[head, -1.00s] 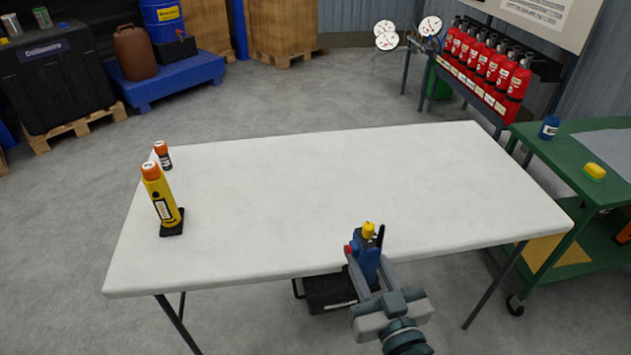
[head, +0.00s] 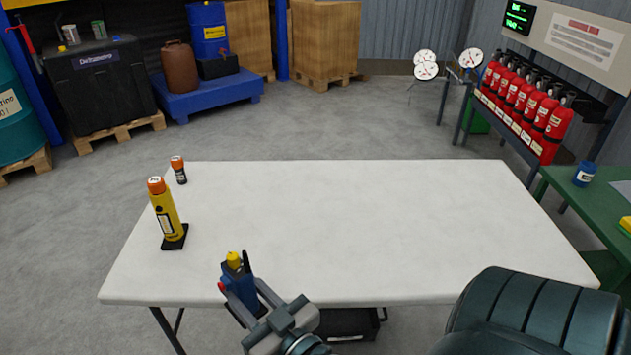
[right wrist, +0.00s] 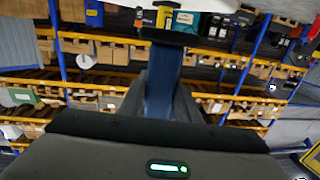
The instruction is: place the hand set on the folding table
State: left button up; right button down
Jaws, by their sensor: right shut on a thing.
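The hand set (head: 239,286) is blue with a yellow knob on top, a red button on its side and a black antenna. My right gripper (head: 250,308) is shut on it and holds it upright at the near edge of the white folding table (head: 340,230), left of the middle. I cannot tell whether it is over the tabletop or just in front of it. In the right wrist view the blue body of the hand set (right wrist: 162,85) stands between the fingers. My left gripper is not in view.
The table's middle and right are clear. A green cart (head: 590,205) stands at the right.

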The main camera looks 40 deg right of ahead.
aim_at(451, 226)
jog(key=k+l+u, duration=0.25)
jog(key=l, duration=0.25)
jog(key=k+l+u, duration=0.25)
jog(key=l, duration=0.2)
jog(key=k+l+u, duration=0.45)
jog(key=k+l, duration=1.5)
jog(key=i+l, duration=0.25)
jog(key=i, duration=0.15)
